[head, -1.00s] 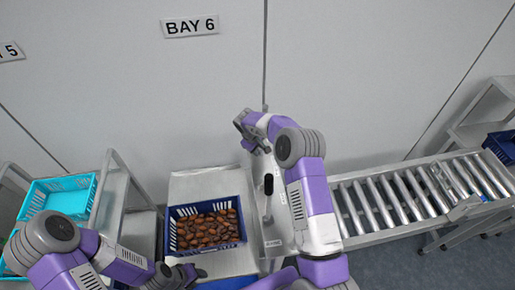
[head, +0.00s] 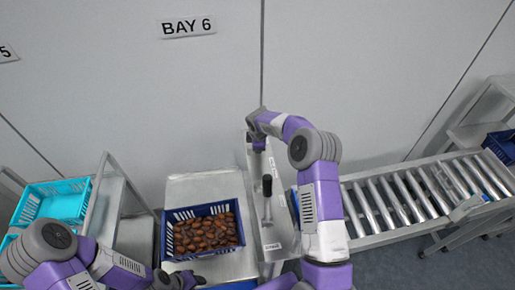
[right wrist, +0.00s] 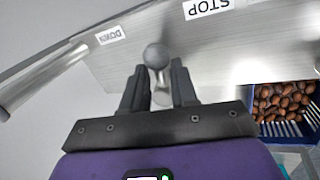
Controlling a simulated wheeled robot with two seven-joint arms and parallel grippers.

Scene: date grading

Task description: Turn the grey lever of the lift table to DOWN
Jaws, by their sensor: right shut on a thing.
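The grey lever (right wrist: 157,56), with a round grey knob, shows in the right wrist view in front of a metal panel (right wrist: 240,60). My right gripper (right wrist: 158,82) is shut on it, one dark finger on each side. A DOWN label (right wrist: 110,35) is to the left of the knob and a STOP label (right wrist: 207,8) is to the upper right. The knob lies between the two labels in this view. In the head view my right gripper (head: 258,143) is at the far end of the panel, and the lever there is hidden. My left gripper (head: 182,281) is low at the picture's bottom, its fingers unclear.
A blue crate of dates (head: 165,245) stands on the metal table (head: 205,183), left of the panel. A black-handled lever (head: 267,187) rises from the panel, nearer than my right gripper. A roller conveyor (head: 400,200) runs right. A turquoise crate (head: 62,200) is at left.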

